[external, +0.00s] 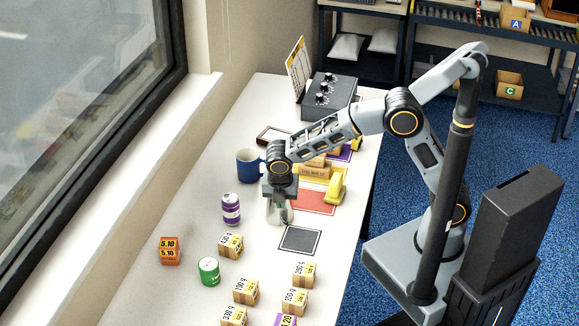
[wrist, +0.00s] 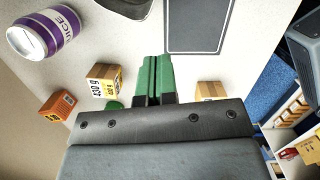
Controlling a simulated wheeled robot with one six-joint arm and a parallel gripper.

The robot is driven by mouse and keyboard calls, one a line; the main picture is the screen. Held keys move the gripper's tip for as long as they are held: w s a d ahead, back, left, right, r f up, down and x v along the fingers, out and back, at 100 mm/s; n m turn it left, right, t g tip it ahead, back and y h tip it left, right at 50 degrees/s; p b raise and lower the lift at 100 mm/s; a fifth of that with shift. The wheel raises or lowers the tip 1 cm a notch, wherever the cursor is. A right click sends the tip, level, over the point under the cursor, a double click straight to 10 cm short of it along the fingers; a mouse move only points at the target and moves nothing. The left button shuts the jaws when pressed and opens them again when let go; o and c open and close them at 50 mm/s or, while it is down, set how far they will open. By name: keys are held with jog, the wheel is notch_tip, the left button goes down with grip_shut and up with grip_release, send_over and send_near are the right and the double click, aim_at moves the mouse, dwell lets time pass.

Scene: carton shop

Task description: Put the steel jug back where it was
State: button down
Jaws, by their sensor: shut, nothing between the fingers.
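The steel jug (external: 271,214) appears as a pale grey metal shape on the white table, mostly hidden behind my gripper (external: 283,214) in the external view. In the wrist view a dark grey curved piece at the top edge (wrist: 124,6) looks like part of it; the rest is cut off. My gripper points down with its green fingers (wrist: 154,78) together and nothing between them. The fingers overlap the jug in the external view, so I cannot tell whether they touch it. A dark grey mat with a pale outline (external: 300,240) lies bare to the right of the jug.
A purple juice can (external: 231,209) and blue mug (external: 249,166) stand left of my gripper. Several small boxes and a green can (external: 209,271) stand nearer the front. A control box (external: 327,97) is behind.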

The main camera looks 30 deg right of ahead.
jog(key=shift+s+a, duration=0.6)
jog(key=shift+s, duration=0.2)
